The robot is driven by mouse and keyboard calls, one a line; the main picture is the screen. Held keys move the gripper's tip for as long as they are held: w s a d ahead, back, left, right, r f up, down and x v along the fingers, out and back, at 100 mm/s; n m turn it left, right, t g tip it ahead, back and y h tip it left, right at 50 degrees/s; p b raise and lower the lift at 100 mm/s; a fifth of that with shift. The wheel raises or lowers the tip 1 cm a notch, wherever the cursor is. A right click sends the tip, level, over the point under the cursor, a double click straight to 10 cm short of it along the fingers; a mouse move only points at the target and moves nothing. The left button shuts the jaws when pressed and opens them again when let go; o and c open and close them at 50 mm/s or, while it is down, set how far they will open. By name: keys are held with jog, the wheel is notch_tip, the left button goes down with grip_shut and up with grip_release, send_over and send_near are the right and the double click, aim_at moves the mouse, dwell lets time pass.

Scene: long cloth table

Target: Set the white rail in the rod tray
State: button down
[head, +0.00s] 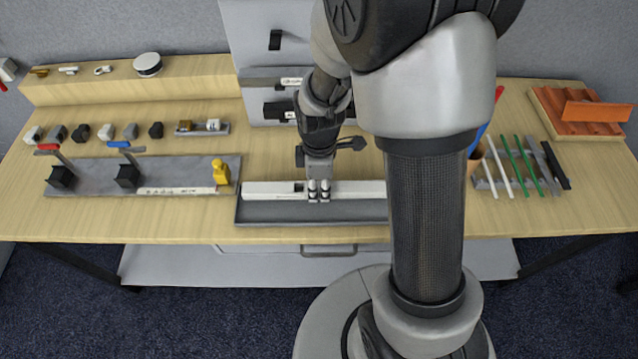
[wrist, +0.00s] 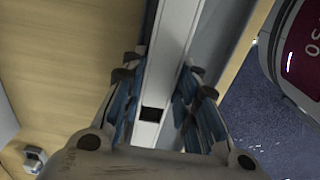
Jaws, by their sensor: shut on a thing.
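The white rail (head: 271,189) is a long straight bar with a small dark square recess, lying left to right in the head view. My gripper (head: 319,194) points down and is shut on it near the middle. In the wrist view the rail (wrist: 173,50) runs between the fingers of my gripper (wrist: 160,78). A long grey tray (head: 290,212) is at the table's front edge, directly under and in front of the rail. The rail is along the tray's back side; whether it touches the tray floor I cannot tell. My arm hides the right ends of both.
A grey plate (head: 100,180) with clamps and a yellow piece (head: 221,172) is close on the left. White and green rods (head: 515,165) lie on a grey rack at right, beside a brown cup (head: 475,160). A pale upright panel (head: 260,45) stands behind.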

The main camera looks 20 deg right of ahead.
jog(key=shift+f, duration=0.45)
jog(key=c, duration=1.2)
grip_release()
jog(key=shift+c, duration=0.2)
jog(key=shift+r, duration=0.15)
notch_tip(320, 180, up, 13)
jog(key=p, duration=0.5)
notch_tip(320, 180, up, 10)
jog(key=m+t, duration=0.2)
jog(key=m, duration=0.4)
send_over(319, 187)
jog(key=s, duration=0.5)
jog(key=s+r+m+t, duration=0.2)
jog(key=s+r+m, duration=0.3)
jog(key=s+m, duration=0.3)
jog(key=shift+s+r+t+b, duration=0.25)
jog(key=shift+s+t+b, duration=0.05)
jog(key=shift+s, duration=0.7)
